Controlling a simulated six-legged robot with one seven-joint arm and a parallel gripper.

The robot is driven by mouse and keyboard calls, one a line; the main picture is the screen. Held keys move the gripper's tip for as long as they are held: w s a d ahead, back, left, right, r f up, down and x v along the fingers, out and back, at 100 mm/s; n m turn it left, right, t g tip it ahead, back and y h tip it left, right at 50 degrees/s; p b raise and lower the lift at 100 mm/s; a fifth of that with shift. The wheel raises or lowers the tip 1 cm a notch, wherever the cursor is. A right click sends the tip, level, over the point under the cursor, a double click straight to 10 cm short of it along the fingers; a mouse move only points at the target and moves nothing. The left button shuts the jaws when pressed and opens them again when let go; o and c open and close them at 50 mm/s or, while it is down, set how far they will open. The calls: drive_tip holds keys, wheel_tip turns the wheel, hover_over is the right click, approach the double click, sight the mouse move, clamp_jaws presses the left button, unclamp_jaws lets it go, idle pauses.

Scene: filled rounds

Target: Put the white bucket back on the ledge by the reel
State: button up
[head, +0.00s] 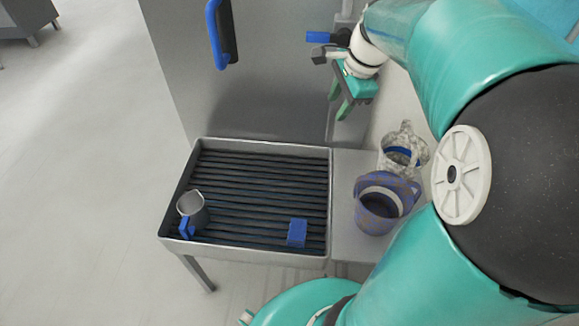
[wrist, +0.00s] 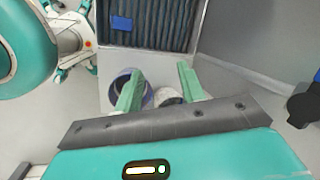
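The white bucket (head: 403,148), with grey mottling and some blue showing inside, stands on the pale surface (head: 345,190) right of the slatted tray. It is behind a blue-purple patterned bucket (head: 378,203), close to it. In the wrist view the white bucket (wrist: 168,96) is partly hidden by my right finger and the gripper body. My gripper (head: 355,110) is open and empty, above and to the left of the white bucket in the head view. In the wrist view its green fingers (wrist: 160,72) are spread apart. I cannot make out a reel.
A grey tray (head: 328,170) with dark slats holds a grey jug (head: 192,208) with a blue handle and a blue sponge (head: 297,232). A grey panel (head: 270,70) with a blue handle (head: 214,35) rises behind it.

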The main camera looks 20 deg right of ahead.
drive_tip(key=s+a+n+t, duration=0.1)
drive_tip(key=s+a+n, duration=0.5)
drive_tip(key=a+n, duration=0.3)
drive_tip(key=s+a+n+t+h, duration=0.1)
drive_tip(key=s+a+n, duration=0.6)
drive_tip(key=a+n, duration=0.2)
drive_tip(key=shift+r+n, duration=0.15)
drive_tip(key=shift+n, duration=0.65)
